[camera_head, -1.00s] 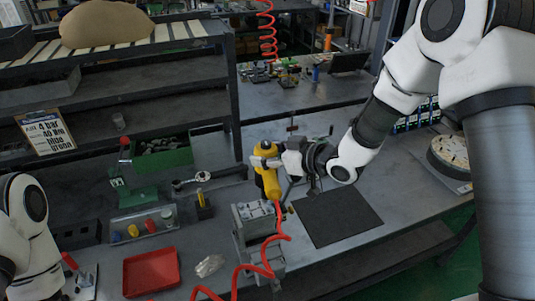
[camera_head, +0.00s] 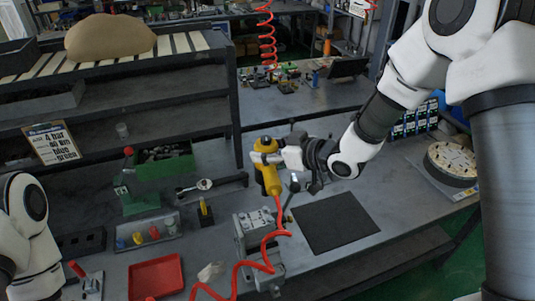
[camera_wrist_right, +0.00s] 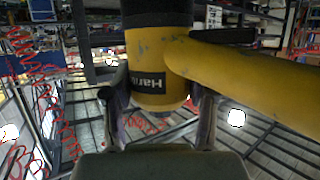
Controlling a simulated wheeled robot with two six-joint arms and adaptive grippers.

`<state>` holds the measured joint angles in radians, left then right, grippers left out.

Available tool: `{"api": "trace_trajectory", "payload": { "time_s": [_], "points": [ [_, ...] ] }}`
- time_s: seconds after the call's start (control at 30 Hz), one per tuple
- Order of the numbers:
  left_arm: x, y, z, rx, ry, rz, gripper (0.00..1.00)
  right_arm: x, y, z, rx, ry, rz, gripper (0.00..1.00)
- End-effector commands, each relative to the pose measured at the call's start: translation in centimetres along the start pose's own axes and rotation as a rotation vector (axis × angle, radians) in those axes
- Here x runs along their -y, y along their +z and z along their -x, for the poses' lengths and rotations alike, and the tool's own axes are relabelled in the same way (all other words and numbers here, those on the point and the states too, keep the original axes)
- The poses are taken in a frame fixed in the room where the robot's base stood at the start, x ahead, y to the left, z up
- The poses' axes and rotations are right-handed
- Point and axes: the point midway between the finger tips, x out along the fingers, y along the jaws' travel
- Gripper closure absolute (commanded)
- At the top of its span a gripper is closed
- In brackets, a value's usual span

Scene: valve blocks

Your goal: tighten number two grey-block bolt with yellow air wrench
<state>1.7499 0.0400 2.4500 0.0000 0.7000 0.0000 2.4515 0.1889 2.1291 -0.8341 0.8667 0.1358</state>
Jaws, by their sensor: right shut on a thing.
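My right gripper (camera_head: 270,157) is shut on the yellow air wrench (camera_head: 268,178). It holds the wrench above the bench, over the back of the grey block (camera_head: 257,222). The wrench's yellow body also fills the top of the right wrist view (camera_wrist_right: 158,70), between the two fingers (camera_wrist_right: 160,112). A red coiled hose (camera_head: 270,240) hangs from the wrench's lower end and passes in front of the grey block. The block's top bolts are too small to tell apart. My left arm shows at the left edge, but its gripper is not in view.
A black mat (camera_head: 335,222) lies right of the block. A red tray (camera_head: 155,276), a grey tray of coloured parts (camera_head: 147,233) and a green press (camera_head: 133,188) stand on the left. A dark shelf (camera_head: 120,95) rises behind. A round dial-like object (camera_head: 452,162) sits far right.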

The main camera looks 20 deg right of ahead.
Motion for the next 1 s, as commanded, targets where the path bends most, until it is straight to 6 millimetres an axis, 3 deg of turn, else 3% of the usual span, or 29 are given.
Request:
{"api": "trace_trajectory", "payload": {
  "time_s": [0.37, 0.8, 1.0],
  "points": [
    [0.0, 0.0, -0.2, 0.0, 0.0, 0.0, 0.49, -0.1, 0.1, -0.1, -0.005, 0.001, 0.001, 1.0],
    [0.0, 0.0, -3.3, 0.0, 0.0, 0.0, 0.49, -0.1, 3.8, -1.8, -0.004, 0.001, 0.001, 1.0],
    [0.0, 0.0, -3.9, 0.0, 0.0, 0.0, 0.49, -0.2, 4.5, -2.1, -0.004, 0.001, 0.001, 1.0]
  ]
}}
